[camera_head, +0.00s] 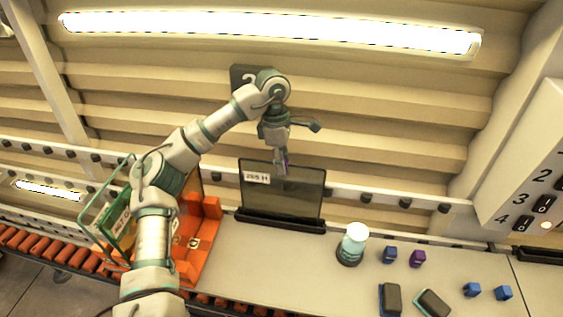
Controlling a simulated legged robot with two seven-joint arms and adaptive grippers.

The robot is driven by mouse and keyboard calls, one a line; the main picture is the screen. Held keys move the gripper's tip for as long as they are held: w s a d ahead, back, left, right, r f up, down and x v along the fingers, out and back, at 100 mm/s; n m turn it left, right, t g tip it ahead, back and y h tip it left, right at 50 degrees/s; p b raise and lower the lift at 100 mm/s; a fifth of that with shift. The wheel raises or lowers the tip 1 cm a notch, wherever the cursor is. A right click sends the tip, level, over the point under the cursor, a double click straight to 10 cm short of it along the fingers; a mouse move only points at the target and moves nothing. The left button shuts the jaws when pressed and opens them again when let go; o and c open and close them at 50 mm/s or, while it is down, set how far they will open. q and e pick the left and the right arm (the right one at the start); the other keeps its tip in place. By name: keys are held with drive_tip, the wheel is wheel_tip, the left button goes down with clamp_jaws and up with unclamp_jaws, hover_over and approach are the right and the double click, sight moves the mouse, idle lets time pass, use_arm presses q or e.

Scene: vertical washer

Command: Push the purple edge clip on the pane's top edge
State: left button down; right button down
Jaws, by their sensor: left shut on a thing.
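The dark glass pane (282,198) stands upright in a black base in the middle of the view, with a white label (257,178) at its upper left. My left gripper (281,168) points down at the pane's top edge, right of the label. It is shut on a small purple edge clip (286,158), of which only a sliver shows. The fingers overlap the pane's upper part in the picture; I cannot tell whether the clip touches the edge. Another purple clip (417,258) lies on the table to the right. My right gripper is not in view.
A clear jar (352,244) stands right of the pane. Several blue clips (390,254) and two dark pads (391,299) lie farther right on the pale table (300,262). An orange rack (203,240) stands left, near rollers. A numbered panel (530,170) is at right.

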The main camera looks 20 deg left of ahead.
use_arm(q)
drive_tip(key=c, duration=0.9)
unclamp_jaws()
drive_tip(key=shift+d+f, duration=0.1)
drive_tip(key=shift+o, duration=0.2)
wheel_tip(320, 180, up, 12)
drive_tip(key=w+a, duration=0.1)
drive_tip(key=shift+w+a, duration=0.15)
drive_tip(key=shift+a, duration=0.2)
drive_tip(key=shift+a+f, duration=0.15)
